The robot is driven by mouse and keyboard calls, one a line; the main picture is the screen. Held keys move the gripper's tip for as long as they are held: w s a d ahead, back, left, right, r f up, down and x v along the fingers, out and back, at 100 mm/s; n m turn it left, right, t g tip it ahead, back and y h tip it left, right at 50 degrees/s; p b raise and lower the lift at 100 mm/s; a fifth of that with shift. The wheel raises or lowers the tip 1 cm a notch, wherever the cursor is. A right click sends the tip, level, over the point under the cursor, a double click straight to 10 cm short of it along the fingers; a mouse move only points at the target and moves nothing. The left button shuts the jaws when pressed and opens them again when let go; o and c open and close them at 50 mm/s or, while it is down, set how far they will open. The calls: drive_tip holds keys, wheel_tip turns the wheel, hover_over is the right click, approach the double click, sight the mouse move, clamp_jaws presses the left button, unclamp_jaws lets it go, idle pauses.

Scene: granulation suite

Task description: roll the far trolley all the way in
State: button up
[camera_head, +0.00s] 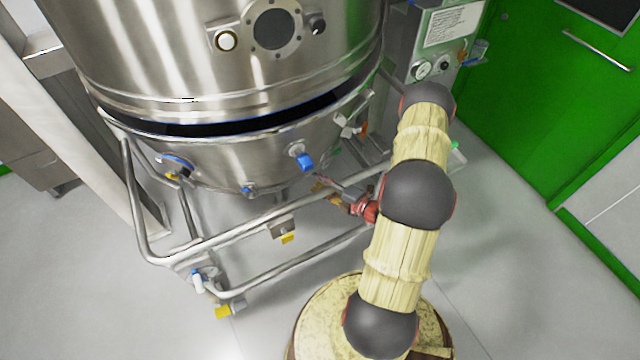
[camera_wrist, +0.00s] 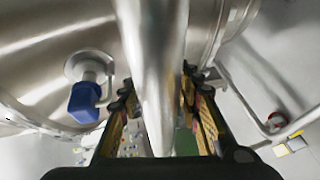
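The trolley is a steel tube frame (camera_head: 190,262) on castors carrying a round steel bowl (camera_head: 235,155). It stands mostly under the large steel vessel (camera_head: 150,50), with a dark gap between bowl and vessel. My gripper (camera_head: 326,188) is at the right part of the trolley's front bar (camera_head: 262,220). In the wrist view the bar (camera_wrist: 157,70) runs between the two fingers of my gripper (camera_wrist: 159,88). The fingertips lie close to it on both sides. I cannot tell whether they press on it.
A panel with a gauge (camera_head: 423,70) stands right of the vessel, before a green door (camera_head: 540,110). A blue-handled valve (camera_head: 304,160) sticks out from the bowl; it also shows in the wrist view (camera_wrist: 84,102). The floor (camera_head: 70,270) is clear at front left.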

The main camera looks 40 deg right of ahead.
clamp_jaws()
idle(0.7)
